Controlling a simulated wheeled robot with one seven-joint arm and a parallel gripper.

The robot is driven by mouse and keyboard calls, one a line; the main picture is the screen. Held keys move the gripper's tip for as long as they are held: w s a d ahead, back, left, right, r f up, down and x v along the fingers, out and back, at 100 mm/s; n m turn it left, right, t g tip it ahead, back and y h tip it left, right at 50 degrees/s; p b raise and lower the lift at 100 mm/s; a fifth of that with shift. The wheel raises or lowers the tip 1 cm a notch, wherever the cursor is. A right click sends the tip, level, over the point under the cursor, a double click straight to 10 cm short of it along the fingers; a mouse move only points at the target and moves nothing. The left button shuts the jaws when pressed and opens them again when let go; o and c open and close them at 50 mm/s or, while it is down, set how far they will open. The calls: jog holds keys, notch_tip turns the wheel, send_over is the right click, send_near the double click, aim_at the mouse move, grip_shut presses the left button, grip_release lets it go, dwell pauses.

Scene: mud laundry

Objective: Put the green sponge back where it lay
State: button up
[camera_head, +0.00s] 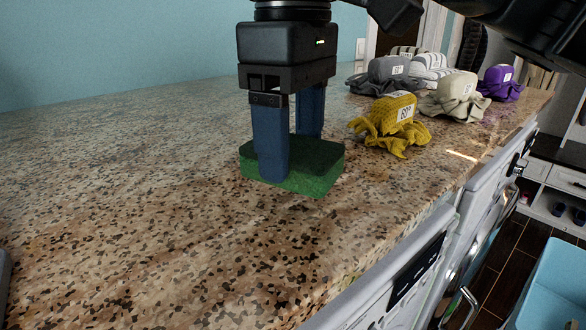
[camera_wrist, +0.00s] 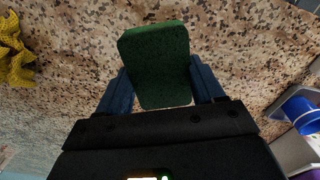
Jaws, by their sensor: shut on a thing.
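The green sponge (camera_head: 312,178) is at the middle of the speckled stone counter (camera_head: 150,200) in the head view. My gripper (camera_head: 291,160) points down over it, with one blue finger on the near side and one on the far side. The fingers are shut on the sponge. In the wrist view the sponge (camera_wrist: 158,62) lies between the two blue fingers of my gripper (camera_wrist: 155,88). The sponge is flat and at or very near the counter top; I cannot tell whether it touches.
A yellow cloth bundle (camera_head: 392,122) with a label lies right behind the sponge. Grey, beige and purple bundles (camera_head: 500,82) lie farther back. The counter's front edge is at the right, above white machines (camera_head: 400,285).

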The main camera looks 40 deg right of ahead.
aim_at(293, 173)
jog(key=shift+f, duration=1.95)
jog(key=shift+f, duration=0.15)
jog(key=o, duration=0.9)
jog(key=shift+o, duration=0.2)
notch_tip(293, 173, up, 12)
jog(key=shift+r, duration=0.15)
